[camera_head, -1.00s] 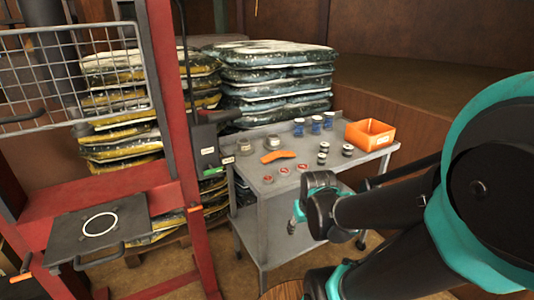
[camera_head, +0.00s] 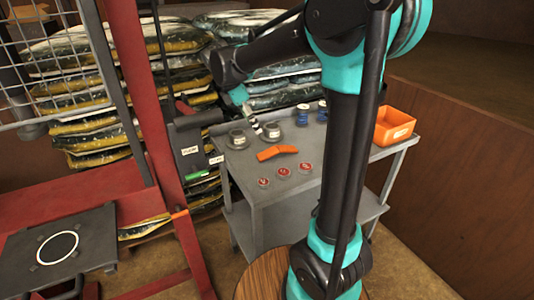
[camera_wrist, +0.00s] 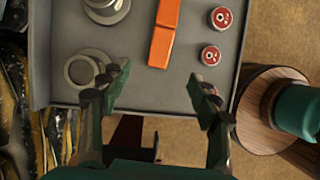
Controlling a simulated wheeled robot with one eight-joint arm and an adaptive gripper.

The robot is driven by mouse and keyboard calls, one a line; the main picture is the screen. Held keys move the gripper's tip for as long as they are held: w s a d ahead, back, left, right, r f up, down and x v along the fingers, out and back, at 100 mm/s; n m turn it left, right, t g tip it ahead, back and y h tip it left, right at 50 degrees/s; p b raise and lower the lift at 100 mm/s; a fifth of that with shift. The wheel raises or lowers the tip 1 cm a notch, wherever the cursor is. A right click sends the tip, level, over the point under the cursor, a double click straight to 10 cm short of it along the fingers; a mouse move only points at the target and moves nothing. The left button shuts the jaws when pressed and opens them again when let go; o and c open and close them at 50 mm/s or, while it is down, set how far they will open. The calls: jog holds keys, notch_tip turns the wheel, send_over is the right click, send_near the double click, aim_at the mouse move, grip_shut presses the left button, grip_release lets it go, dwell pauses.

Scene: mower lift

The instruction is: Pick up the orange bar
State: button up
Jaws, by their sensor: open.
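The orange bar (camera_head: 277,152), slightly bent, lies flat on the grey table (camera_head: 262,190) near its left side. In the wrist view the bar (camera_wrist: 165,30) stands upright in the picture at top centre, its upper end cut by the frame edge. My gripper (camera_wrist: 160,85) is open and empty, its two fingertips apart below the bar's lower end in that picture.
Several red-topped pieces (camera_head: 283,171) lie in front of the bar. Round metal pieces (camera_head: 237,139) stand behind it. Blue cans (camera_head: 303,115) and an orange bin (camera_head: 393,125) are farther right. A red frame (camera_head: 150,130) and stacked bags (camera_head: 70,110) flank the table's left.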

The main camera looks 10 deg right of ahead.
send_over(267, 153)
jog(key=a, duration=0.2)
notch_tip(267, 153, down, 8)
jog(key=shift+s+f, duration=0.1)
jog(key=shift+f, duration=0.05)
jog(key=shift+s+x, duration=0.2)
jog(key=shift+x, duration=2.45)
jog(key=shift+a+f, duration=0.15)
jog(key=shift+f, duration=0.1)
grip_shut()
